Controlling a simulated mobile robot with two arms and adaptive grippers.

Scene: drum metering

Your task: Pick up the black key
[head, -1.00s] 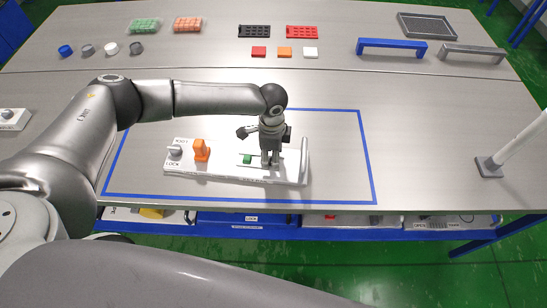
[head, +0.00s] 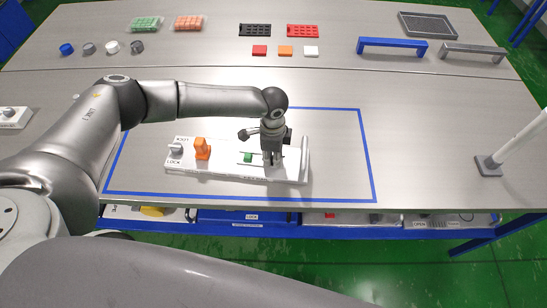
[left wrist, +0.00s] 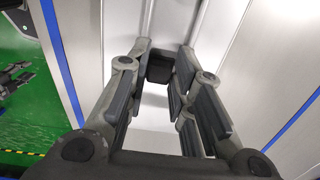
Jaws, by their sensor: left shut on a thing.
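My left gripper (head: 272,159) points down over the right part of a white panel (head: 225,174) in the head view. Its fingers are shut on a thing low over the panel. In the left wrist view, a small dark block (left wrist: 160,67) sits between the far ends of the fingers; it looks like the black key. In the head view the fingers hide the key, and I cannot tell whether it still touches the panel. My right gripper is not in view.
The panel carries an orange piece (head: 202,148), a grey knob (head: 176,149) and a green block (head: 247,157), left of the gripper. A raised white wall (head: 305,158) stands close on its right.

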